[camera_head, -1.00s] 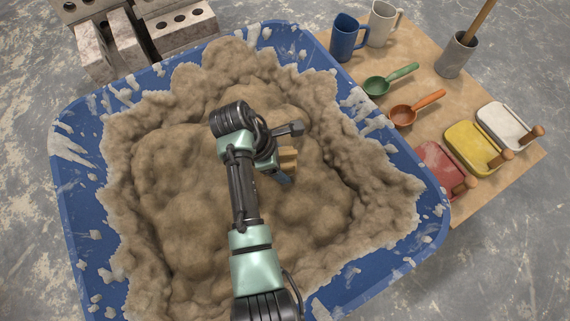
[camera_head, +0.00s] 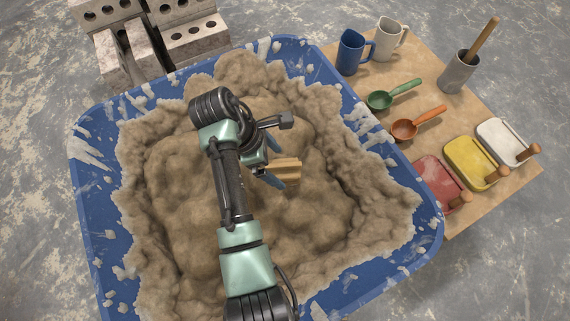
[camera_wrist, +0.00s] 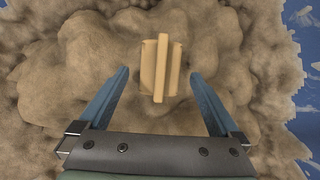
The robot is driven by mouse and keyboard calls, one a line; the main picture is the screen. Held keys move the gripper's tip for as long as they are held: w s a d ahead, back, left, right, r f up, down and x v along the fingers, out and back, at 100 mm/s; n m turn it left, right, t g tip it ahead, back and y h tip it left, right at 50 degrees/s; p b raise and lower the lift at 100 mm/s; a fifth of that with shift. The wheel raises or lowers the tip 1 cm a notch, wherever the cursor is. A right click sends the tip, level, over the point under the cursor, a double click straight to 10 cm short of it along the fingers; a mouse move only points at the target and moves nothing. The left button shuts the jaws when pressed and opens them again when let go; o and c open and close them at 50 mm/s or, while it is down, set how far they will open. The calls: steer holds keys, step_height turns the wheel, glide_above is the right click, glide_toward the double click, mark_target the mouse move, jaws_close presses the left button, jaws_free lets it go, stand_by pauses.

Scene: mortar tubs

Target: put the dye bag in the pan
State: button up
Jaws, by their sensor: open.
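A tan, block-like piece with a raised bar along it (camera_head: 287,168) lies on the mortar inside the blue tub. It also shows in the wrist view (camera_wrist: 147,70). It may be the dye bag, but I see no clear bag shape. My gripper (camera_wrist: 160,75) is open, its two blue fingers apart on either side of the tan piece, with clear gaps. In the head view my gripper (camera_head: 271,178) is just left of the piece, partly hidden by my arm. Red (camera_head: 435,180), yellow (camera_head: 468,160) and white (camera_head: 500,138) shallow pans lie on the board; which is meant is unclear.
The blue tub's rim (camera_head: 87,185) surrounds lumpy mortar. The wooden board (camera_head: 430,72) at right carries a blue mug, a pale mug, green and orange scoops, and a grey pot with a stick. Concrete blocks (camera_head: 185,35) stand at the upper left.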

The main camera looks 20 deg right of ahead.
steer(key=shift+p+v, duration=0.4)
steer(key=shift+v, duration=1.35)
steer(key=w+r+m+t, duration=0.5)
steer(key=w+r+t, duration=0.3)
steer(key=w+r, duration=0.55)
step_height(320, 180, up, 21)
steer(key=a+m+t+y, duration=0.1)
steer(key=a+m+t, duration=0.1)
steer(key=m+t, duration=0.45)
steer(key=s+a+r+m+t+y, duration=0.1)
steer(key=s+r+t, duration=0.6)
steer(key=r, duration=0.7)
steer(key=s+a+r+m+t+y, duration=0.2)
steer(key=s+r+t, duration=0.4)
steer(key=s+r, duration=0.5)
step_height(320, 180, up, 3)
steer(key=shift+a+r+m+t, duration=0.1)
steer(key=shift+a+m+t, duration=0.25)
steer(key=shift+a+m, duration=0.25)
steer(key=shift+s+d, duration=0.1)
